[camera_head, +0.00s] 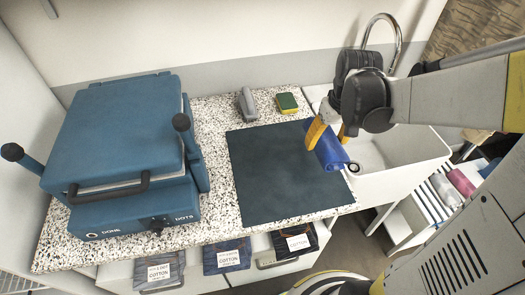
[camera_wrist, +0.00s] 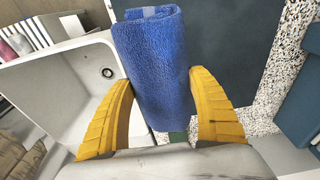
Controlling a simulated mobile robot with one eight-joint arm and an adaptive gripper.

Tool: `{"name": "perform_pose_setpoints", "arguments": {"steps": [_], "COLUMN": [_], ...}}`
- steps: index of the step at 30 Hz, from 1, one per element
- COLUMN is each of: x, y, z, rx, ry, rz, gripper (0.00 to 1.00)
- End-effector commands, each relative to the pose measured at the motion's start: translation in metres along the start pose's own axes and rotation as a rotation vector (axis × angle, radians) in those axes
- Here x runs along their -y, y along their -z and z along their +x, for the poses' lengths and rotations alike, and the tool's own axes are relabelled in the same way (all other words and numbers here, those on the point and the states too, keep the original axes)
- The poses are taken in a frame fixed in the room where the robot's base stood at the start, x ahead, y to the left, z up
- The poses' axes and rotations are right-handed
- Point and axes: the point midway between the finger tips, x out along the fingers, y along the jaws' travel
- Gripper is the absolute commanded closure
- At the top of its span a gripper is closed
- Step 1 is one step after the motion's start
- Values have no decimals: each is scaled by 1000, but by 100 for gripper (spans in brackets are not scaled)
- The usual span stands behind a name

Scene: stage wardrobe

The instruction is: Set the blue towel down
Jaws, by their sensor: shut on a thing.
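The blue towel (camera_head: 326,146) is a rolled bundle at the right edge of the dark mat (camera_head: 270,185), beside the sink, in the head view. My gripper (camera_head: 327,133) is above it, with its yellow fingers around the roll. In the wrist view the towel (camera_wrist: 155,65) lies between the two yellow fingers of my gripper (camera_wrist: 160,110), which are shut on it. Whether the towel touches the mat or counter below cannot be told.
A white sink (camera_head: 395,155) with a curved tap (camera_head: 390,25) is right of the towel. A blue press (camera_head: 115,140) stands at the left of the speckled counter (camera_head: 217,150). A grey stapler-like object (camera_head: 247,103) and a green-yellow sponge (camera_head: 287,103) lie behind the mat, which is clear.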

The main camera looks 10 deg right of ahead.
Motion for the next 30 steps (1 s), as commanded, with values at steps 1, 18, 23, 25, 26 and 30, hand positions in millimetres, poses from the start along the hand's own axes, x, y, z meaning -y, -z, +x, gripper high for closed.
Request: {"name": "perform_pose_setpoints", "arguments": {"steps": [1, 18, 23, 25, 26, 30], "x": [9, 99, 99, 99, 98, 98], "y": [3, 34, 32, 30, 29, 29], "z": [9, 74, 94, 106, 110, 112], "rx": [0, 0, 0, 0, 0, 0], "ry": [1, 0, 0, 0, 0, 0], "rz": [-6, -1, 0, 0, 0, 0], "gripper": [62, 62, 62, 62, 62, 62]}}
